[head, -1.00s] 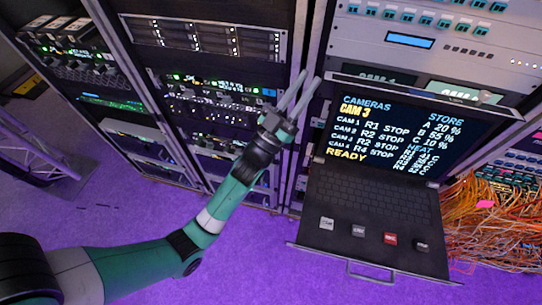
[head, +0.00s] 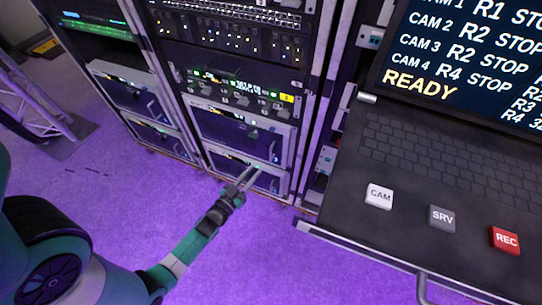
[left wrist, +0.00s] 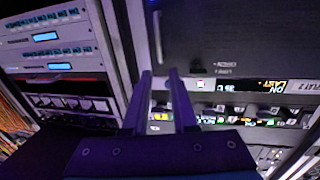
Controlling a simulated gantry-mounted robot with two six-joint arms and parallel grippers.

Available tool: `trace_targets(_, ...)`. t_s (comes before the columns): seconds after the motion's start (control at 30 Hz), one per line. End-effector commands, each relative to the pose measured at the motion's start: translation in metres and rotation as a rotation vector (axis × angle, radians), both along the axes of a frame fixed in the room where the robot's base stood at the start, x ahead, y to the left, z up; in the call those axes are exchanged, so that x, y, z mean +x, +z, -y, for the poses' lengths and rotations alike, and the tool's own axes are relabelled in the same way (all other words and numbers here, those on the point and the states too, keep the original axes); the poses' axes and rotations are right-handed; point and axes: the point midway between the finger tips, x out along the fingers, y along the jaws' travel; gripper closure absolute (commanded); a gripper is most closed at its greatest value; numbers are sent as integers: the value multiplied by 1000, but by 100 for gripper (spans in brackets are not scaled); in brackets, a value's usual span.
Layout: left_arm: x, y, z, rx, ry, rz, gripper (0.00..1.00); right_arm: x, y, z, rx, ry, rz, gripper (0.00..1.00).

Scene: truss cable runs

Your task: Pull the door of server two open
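In the head view, the middle rack has two grey-framed doors low down, an upper door (head: 232,128) and a lower door (head: 268,181). I cannot read which is server two. My left gripper (head: 249,175) is in front of the lower door, fingers pointing at the rack. In the left wrist view, the left gripper (left wrist: 160,75) has its two fingers apart with nothing between them. Beyond the fingertips is a dark door panel (left wrist: 235,35) with an upright bar handle (left wrist: 157,36), lined up with the finger gap and apart from them. My right gripper is not in view.
A console with a keyboard (head: 430,165) and CAM, SRV and red REC keys juts out at right, with a front handle (head: 421,287). Another rack (head: 135,95) stands left, beside a truss (head: 30,100). The purple floor before the racks is clear.

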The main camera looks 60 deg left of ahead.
Motion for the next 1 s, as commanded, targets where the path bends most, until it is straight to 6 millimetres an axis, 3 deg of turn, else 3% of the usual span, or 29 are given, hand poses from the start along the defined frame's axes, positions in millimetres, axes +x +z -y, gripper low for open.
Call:
trace_targets(0.17, 21, -2, -12, 2, -2, 3, 74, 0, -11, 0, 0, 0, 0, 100)
trace_targets(0.53, 87, -2, -51, 1, -2, 3, 74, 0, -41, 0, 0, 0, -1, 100)
trace_targets(0.7, 98, 0, -58, 1, -1, 1, 74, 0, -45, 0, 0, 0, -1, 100)
trace_targets(0.93, 99, 1, -58, 0, -1, 0, 74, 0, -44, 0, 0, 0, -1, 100)
trace_targets(1.0, 99, 1, -58, 0, -1, 0, 85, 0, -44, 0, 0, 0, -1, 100)
